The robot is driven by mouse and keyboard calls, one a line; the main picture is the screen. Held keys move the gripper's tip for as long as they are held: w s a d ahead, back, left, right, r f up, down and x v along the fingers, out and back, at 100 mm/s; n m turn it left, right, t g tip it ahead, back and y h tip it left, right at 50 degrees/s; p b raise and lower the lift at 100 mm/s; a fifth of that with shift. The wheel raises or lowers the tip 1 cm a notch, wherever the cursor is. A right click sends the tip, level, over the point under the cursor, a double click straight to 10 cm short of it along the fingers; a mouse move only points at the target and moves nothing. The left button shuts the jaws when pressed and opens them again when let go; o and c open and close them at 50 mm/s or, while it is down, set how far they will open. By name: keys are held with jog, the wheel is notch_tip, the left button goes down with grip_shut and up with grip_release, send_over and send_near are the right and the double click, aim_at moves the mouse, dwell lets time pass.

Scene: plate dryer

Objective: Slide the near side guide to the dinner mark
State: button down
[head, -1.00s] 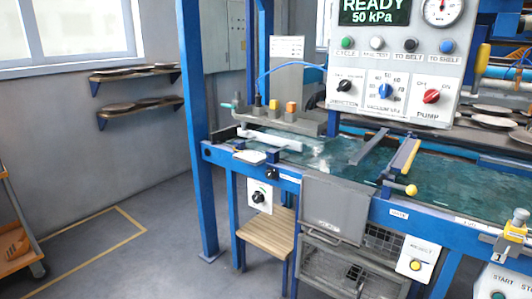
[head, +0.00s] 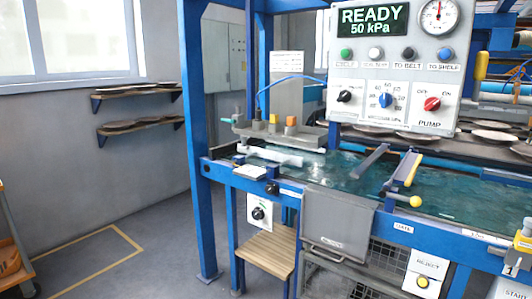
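I cannot make out for certain which part is the near side guide, and no dinner mark is readable. A white bar (head: 268,155) lies along the left end of the teal belt (head: 330,172). A grey bar (head: 370,161) and a yellow-topped bar (head: 406,168) cross over the belt further right. A silver clamp-like fitting (head: 520,246) stands on the near rail at the right edge, partly cut off. My gripper is not in view.
The control panel (head: 395,70) reads READY, 50 kPa, and hangs over the belt. A blue post (head: 197,140) stands at the left. A wooden step (head: 263,252) and grey guard (head: 338,222) stand below the near rail (head: 330,201).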

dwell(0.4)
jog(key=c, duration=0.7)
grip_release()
